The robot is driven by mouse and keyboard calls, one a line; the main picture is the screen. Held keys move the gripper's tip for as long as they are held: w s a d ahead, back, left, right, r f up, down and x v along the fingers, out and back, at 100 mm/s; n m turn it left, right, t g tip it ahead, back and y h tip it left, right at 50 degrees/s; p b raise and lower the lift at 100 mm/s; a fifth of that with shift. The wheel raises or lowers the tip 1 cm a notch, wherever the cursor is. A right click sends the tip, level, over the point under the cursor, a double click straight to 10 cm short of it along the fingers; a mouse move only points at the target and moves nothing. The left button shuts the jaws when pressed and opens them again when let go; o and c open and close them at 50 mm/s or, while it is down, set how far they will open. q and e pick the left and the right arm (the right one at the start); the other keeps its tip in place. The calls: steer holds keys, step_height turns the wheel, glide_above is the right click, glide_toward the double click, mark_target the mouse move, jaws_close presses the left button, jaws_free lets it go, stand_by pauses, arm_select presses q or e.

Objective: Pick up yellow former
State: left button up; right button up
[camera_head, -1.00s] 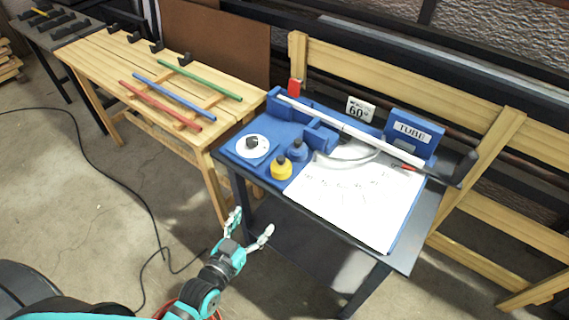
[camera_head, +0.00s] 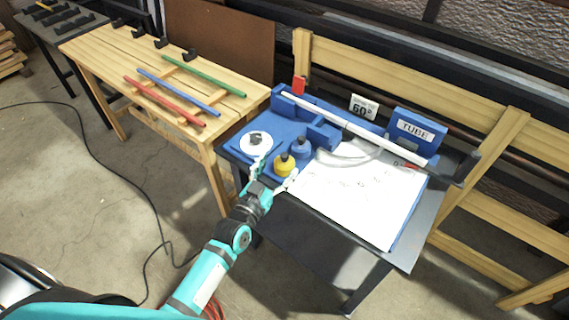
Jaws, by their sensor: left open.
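The yellow former (camera_head: 284,168) is a short round piece with a dark knob on top. It stands on the blue base (camera_head: 233,148) near its front edge. My left gripper (camera_head: 273,178) is open, with one finger on each side of the former's near side. Whether the fingers touch it cannot be told. A blue former (camera_head: 301,149) with a dark knob stands just behind and right of the yellow one. A white disc former (camera_head: 256,145) lies to the left, partly behind my left finger. My right gripper is not in view.
A white tube (camera_head: 350,127) lies across the blue fixture, in front of the 60° sign (camera_head: 363,107) and TUBE box (camera_head: 416,128). A paper sheet (camera_head: 355,205) covers the right side. The wooden bench (camera_head: 105,60) holds red, blue and green rods.

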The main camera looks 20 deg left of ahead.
mark_target(283, 160)
arm_select(q)
steer(key=w, duration=0.5)
steer(key=shift+d, duration=0.35)
steer(key=shift+c, duration=0.2)
steer(key=c, duration=1.4)
steer(key=shift+s+f, duration=0.1)
jaws_close()
